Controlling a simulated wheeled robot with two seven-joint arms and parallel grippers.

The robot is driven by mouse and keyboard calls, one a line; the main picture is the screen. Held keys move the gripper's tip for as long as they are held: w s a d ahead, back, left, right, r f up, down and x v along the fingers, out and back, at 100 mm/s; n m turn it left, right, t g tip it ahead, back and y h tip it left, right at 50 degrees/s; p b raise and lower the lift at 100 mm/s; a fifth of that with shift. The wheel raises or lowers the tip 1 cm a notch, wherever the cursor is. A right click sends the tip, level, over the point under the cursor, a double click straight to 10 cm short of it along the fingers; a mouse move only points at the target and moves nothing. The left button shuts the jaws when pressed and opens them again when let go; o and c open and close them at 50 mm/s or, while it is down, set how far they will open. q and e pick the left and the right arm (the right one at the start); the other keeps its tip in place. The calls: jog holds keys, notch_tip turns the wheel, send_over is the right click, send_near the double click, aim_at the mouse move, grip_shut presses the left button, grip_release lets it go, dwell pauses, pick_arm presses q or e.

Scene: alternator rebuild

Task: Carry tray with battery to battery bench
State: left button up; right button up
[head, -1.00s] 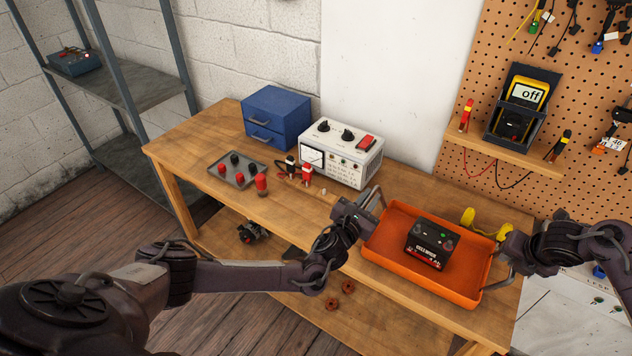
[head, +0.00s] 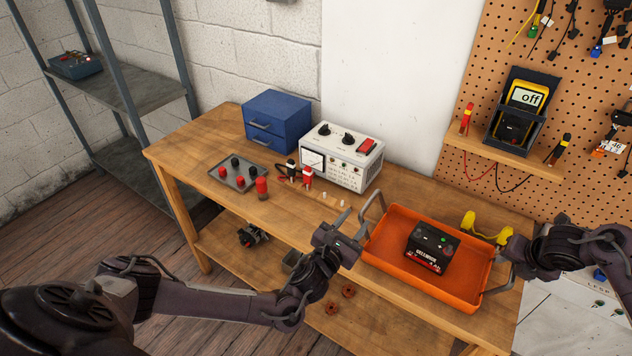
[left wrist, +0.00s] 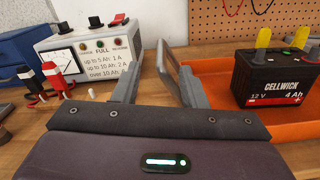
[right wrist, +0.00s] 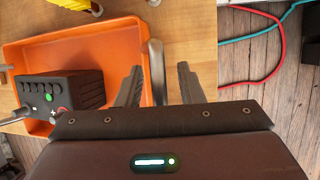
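The orange tray (head: 385,247) lies on the wooden workbench (head: 225,190). A black and red battery (head: 432,248) stands in it; it also shows in the left wrist view (left wrist: 275,78) and the right wrist view (right wrist: 75,95). My left gripper (head: 362,238) is open and empty beside the tray's left grey handle (head: 374,210). My right gripper (head: 511,258) is at the right handle. In the right wrist view its open fingers (right wrist: 158,75) stand either side of that handle (right wrist: 156,62).
A white charger (head: 341,157), a blue drawer box (head: 277,118) and a small grey tray of terminals (head: 238,172) occupy the bench's left and back. A yellow object (head: 486,229) lies behind the orange tray. A pegboard (head: 440,120) with a meter shelf (head: 510,152) rises behind.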

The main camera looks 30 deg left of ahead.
pick_arm(q)
jog(key=s, duration=0.4)
jog(key=shift+a, duration=0.2)
pick_arm(e)
jog(key=v, duration=1.2)
